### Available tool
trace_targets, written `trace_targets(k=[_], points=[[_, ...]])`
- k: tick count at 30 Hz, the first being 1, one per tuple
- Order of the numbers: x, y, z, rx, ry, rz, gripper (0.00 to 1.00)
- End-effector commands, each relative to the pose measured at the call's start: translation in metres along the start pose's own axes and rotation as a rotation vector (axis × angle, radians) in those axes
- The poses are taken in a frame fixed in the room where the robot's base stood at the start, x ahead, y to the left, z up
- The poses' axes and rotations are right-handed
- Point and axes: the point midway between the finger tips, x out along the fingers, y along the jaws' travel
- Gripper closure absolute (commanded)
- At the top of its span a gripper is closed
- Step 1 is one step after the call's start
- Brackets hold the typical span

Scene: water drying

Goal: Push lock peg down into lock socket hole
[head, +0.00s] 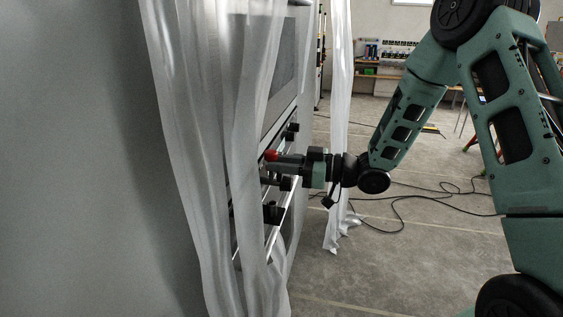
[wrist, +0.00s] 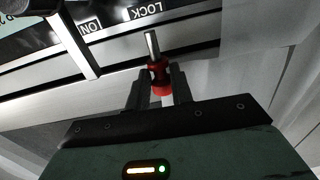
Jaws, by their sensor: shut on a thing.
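The lock peg (wrist: 151,46) shows in the wrist view as a bright metal shaft with a red head. My gripper (wrist: 159,78) is shut on its red part, with one dark finger on each side. The shaft points away from the gripper, towards the panel edge below an upside-down LOCK label (wrist: 146,13). In the head view the red part of the peg (head: 270,155) shows at the tip of my gripper (head: 279,161), close to the machine front. I cannot make out the lock socket hole, nor tell whether the shaft touches the panel.
A sheer white curtain (head: 205,140) hangs across the machine front, left of my gripper. Another curtain strip (head: 340,120) hangs behind my arm. A bright rail (head: 280,222) and dark fittings (head: 273,212) lie below the gripper. Black cables (head: 420,196) lie on the open floor at right.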

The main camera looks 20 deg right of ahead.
Motion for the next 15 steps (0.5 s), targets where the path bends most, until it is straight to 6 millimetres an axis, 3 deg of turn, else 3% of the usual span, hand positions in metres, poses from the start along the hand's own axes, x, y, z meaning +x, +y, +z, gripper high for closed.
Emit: trace_targets(k=[4, 15], points=[[0.0001, 0.0001, 0.0120, -0.001, 0.000, 0.000, 0.99], [0.0001, 0.0000, 0.0131, -0.001, 0.000, 0.000, 0.99]])
